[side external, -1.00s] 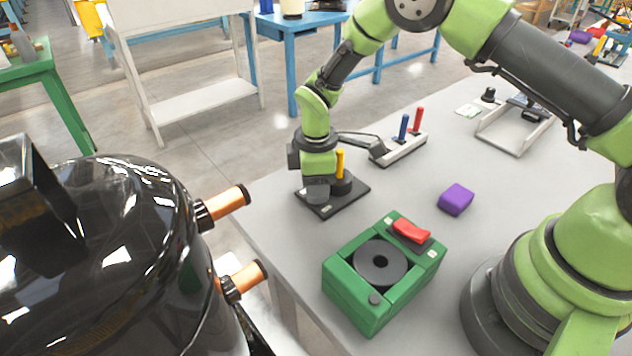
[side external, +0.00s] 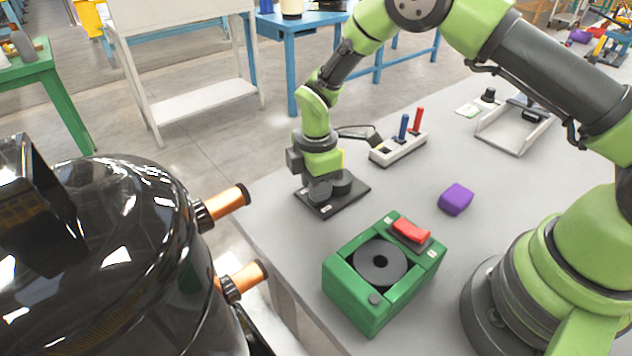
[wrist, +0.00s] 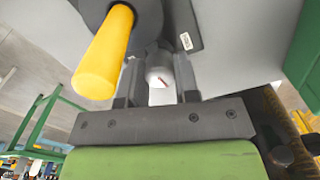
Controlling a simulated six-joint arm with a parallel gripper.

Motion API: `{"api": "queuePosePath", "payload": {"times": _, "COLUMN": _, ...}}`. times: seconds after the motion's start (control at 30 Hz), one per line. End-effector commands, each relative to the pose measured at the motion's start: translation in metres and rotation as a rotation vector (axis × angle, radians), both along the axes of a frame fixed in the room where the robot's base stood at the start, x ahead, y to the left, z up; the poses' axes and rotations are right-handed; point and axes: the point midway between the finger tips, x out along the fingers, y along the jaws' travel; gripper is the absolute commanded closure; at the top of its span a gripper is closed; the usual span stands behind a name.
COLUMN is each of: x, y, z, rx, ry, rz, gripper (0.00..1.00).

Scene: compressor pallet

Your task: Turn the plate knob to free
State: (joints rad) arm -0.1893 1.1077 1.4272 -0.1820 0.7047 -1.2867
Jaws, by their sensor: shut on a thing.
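A dark plate (side external: 350,198) lies on the grey table in the side external view. It carries a round dark base (side external: 342,184) with a yellow handle, mostly hidden there behind my wrist. The yellow handle (wrist: 104,55) is plain in the wrist view. My gripper (side external: 320,186) points down at the plate's near left part. A small white label (wrist: 186,41) lies by the plate's edge; its word is too small to read surely.
A green box (side external: 352,310) with a black disc and red switch stands nearer the camera. A purple block (side external: 456,199) lies to the right. A lever stand (side external: 398,149) is behind. A black tank (side external: 110,250) with orange-capped pipes stands left of the table.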

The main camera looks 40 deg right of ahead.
Motion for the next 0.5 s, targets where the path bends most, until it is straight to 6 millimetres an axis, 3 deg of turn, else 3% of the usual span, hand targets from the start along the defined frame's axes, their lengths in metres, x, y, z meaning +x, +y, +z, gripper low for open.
{"api": "queuePosePath", "payload": {"times": 0.5, "x": 0.0004, "y": 0.0002, "z": 0.0006, "rx": 0.001, "ry": -0.002, "rz": 0.476, "gripper": 0.94}}
